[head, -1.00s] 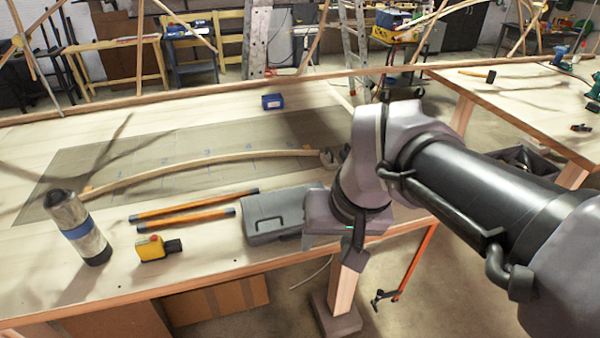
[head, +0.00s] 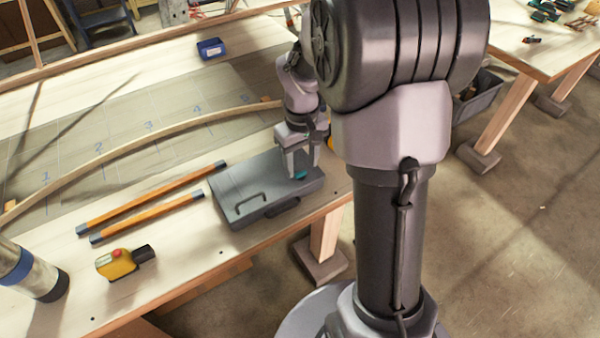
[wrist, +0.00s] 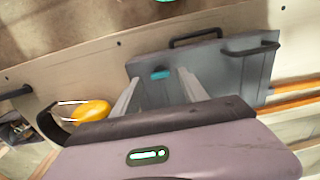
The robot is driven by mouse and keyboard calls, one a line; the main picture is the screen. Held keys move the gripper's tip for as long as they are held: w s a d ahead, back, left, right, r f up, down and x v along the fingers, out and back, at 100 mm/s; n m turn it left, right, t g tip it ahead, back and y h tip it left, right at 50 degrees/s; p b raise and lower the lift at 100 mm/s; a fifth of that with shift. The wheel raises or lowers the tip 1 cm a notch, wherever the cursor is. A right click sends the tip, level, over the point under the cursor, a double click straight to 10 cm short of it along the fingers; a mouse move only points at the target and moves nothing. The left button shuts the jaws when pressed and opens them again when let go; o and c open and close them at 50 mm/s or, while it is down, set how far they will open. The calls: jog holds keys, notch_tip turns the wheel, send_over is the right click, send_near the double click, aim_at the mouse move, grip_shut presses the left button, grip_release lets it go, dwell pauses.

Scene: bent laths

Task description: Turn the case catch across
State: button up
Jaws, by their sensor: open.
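The grey case (head: 235,186) lies flat near the front edge of the bench, with a dark handle (head: 283,207) at its front side. Its small teal catch (head: 300,175) is on the lid near the right end. My gripper (head: 301,171) points down over that end of the lid, fingers apart on either side of the catch. In the wrist view the teal catch (wrist: 161,74) shows between the two open fingertips (wrist: 157,79) on the grey case (wrist: 225,66). I cannot tell whether the fingers touch the catch. The gripper is empty.
A long bent lath (head: 130,150) lies behind. A yellow object (wrist: 92,111) is close beside my gripper. A blue box (head: 210,48) stands farther back.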

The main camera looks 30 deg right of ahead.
aim_at(301, 174)
notch_tip(301, 174, down, 2)
jog(key=shift+w+f, duration=0.1)
jog(key=shift+f, duration=0.05)
grip_shut()
